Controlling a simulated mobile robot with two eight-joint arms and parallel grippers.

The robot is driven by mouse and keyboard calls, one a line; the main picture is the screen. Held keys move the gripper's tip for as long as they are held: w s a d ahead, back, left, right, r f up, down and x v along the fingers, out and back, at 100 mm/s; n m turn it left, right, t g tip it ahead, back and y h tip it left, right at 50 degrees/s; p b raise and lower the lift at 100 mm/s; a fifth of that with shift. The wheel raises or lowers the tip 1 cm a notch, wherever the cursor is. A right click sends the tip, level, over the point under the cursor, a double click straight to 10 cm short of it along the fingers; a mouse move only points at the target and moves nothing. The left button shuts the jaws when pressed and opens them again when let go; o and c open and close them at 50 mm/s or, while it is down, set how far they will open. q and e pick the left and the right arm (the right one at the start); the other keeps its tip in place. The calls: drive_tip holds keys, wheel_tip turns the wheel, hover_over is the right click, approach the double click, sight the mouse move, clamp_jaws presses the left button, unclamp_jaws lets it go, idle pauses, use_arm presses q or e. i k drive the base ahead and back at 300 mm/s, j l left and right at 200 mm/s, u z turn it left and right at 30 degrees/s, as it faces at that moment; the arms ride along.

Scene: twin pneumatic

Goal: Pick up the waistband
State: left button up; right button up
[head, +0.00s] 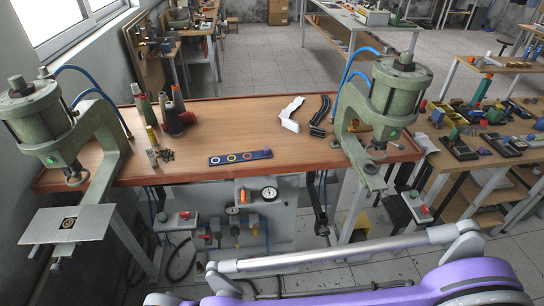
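A white folded strip (290,114) lies on the wooden bench top, right of centre, bent at an angle. A black curved strip (320,116), seemingly in layers, lies just right of it, near the right press. Either could be the waistband; I cannot tell which from this view. Both lie on the wood with no gripper at them. Neither of my grippers shows in the head view; only a purple and silver part of my own arm crosses the lower right.
The wooden bench (225,118) has a raised red edge. A green press stands at the left (62,130) and another at the right (385,100). Thread cones (172,110) and a blue strip with coloured rings (240,157) lie on it. The middle of the bench top is clear.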

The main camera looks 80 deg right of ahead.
sight(266, 153)
drive_tip(key=k+l+z, duration=0.1)
drive_tip(key=z, duration=2.5)
drive_tip(key=u, duration=1.75)
drive_tip(key=z, duration=1.6)
drive_tip(key=i+z, duration=0.1)
